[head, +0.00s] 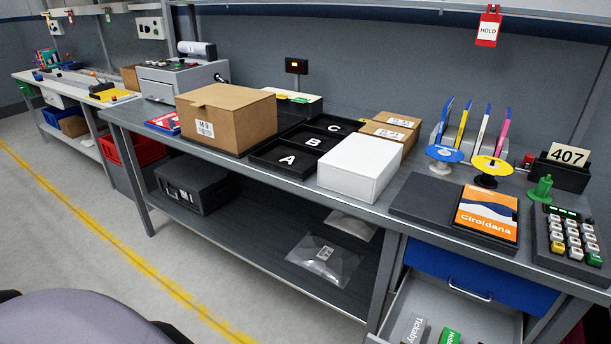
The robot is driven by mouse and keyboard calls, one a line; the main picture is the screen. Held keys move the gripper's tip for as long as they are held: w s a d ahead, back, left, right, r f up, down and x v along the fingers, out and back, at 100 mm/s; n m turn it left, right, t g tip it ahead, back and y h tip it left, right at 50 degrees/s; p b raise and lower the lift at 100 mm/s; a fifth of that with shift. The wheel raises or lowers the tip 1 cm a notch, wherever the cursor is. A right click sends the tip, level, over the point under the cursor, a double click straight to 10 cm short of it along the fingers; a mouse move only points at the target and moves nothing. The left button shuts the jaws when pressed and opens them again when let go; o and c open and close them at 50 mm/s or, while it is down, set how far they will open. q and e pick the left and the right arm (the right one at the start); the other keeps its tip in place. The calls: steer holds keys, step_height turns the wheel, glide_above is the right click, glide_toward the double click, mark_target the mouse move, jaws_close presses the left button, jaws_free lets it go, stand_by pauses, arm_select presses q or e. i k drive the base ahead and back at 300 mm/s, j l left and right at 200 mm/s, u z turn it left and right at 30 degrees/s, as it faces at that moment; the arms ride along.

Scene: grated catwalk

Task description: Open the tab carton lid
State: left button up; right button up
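A brown cardboard carton (246,123) stands on the grey workbench, left of the lettered trays. Its lid lies closed on top, with a small tab at the front upper edge and a white label reading "M 9" on the front. A white box (353,170) with a closed top stands on the bench to the right of the trays. Neither of my grippers is in view.
Black trays marked A, B and C (270,165) sit between the carton and the white box. Two small brown boxes (389,132) stand behind the white box. A red and blue flat pack (163,124) lies left of the carton. An open drawer (420,300) juts out at lower right.

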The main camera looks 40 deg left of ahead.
mark_target(227, 97)
steer(key=u, duration=1.75)
steer(key=z, duration=0.35)
steer(key=i+j+z, duration=0.15)
steer(key=z, duration=0.2)
steer(key=j+z, duration=0.4)
steer(key=i+j+z, duration=0.15)
steer(key=j, duration=0.25)
steer(key=j+z, duration=0.15)
steer(key=j, duration=0.2)
steer(key=i+j+z, duration=0.1)
steer(key=j, duration=0.7)
steer(key=j+z, duration=0.1)
steer(key=j, duration=0.7)
steer(key=i, duration=0.05)
